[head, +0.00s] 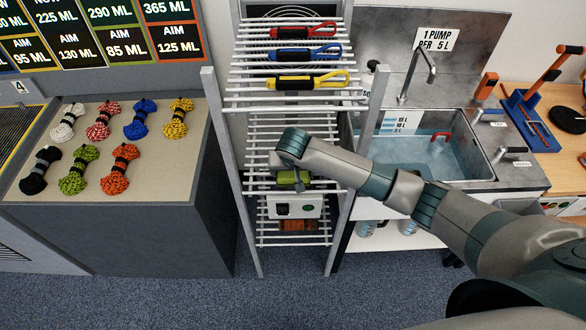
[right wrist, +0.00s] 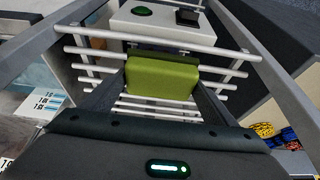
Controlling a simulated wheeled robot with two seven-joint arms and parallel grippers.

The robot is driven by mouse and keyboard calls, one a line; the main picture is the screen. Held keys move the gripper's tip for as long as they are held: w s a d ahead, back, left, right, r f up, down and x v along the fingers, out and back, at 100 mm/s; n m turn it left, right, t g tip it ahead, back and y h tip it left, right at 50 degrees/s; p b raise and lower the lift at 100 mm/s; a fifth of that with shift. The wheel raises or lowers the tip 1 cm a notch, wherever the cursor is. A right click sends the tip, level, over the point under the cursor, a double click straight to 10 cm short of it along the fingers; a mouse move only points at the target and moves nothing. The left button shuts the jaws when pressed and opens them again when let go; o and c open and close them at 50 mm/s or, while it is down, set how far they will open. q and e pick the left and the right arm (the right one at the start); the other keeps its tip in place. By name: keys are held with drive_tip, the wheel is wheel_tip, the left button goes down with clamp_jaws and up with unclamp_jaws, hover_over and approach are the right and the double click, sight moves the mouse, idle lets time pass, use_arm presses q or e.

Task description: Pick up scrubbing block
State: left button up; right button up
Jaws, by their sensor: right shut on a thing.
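The scrubbing block, a plain green block (right wrist: 162,84), sits between the two dark fingers of my right gripper (right wrist: 163,92) in the right wrist view. The fingers press on its two short sides. In the head view the green block (head: 293,178) shows just below my right wrist, at the rack's middle shelf, partly covered by the gripper. I cannot tell whether it still touches the shelf bars. My left gripper is in neither view.
The metal rack (head: 240,185) has barred shelves and side posts close around my right gripper. A white box (head: 310,209) with a green button stands just below. Strapped rope bundles (head: 303,82) lie above. A sink (head: 430,160) is right; a table of coiled ropes (head: 180,190) is left.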

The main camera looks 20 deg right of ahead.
use_arm(q)
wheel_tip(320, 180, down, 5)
drive_tip(key=b, duration=0.4)
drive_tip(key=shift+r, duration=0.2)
use_arm(e)
drive_tip(key=s+a, duration=0.4)
drive_tip(key=s, duration=1.1)
drive_tip(key=shift+a, duration=0.15)
drive_tip(key=o, duration=0.4)
drive_tip(key=shift+c, duration=1.3)
use_arm(q)
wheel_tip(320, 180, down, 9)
drive_tip(key=b, duration=0.9)
use_arm(e)
drive_tip(key=w+d+r+n, duration=0.1)
drive_tip(key=w+d+r, duration=0.2)
drive_tip(key=r, duration=0.4)
drive_tip(key=w+d+r+n+y, duration=0.1)
drive_tip(key=w+d+r+n, duration=0.1)
drive_tip(key=r, duration=0.5)
drive_tip(key=shift+w+d+r, duration=0.25)
drive_tip(key=shift+w+d, duration=0.3)
drive_tip(key=shift+d, duration=0.05)
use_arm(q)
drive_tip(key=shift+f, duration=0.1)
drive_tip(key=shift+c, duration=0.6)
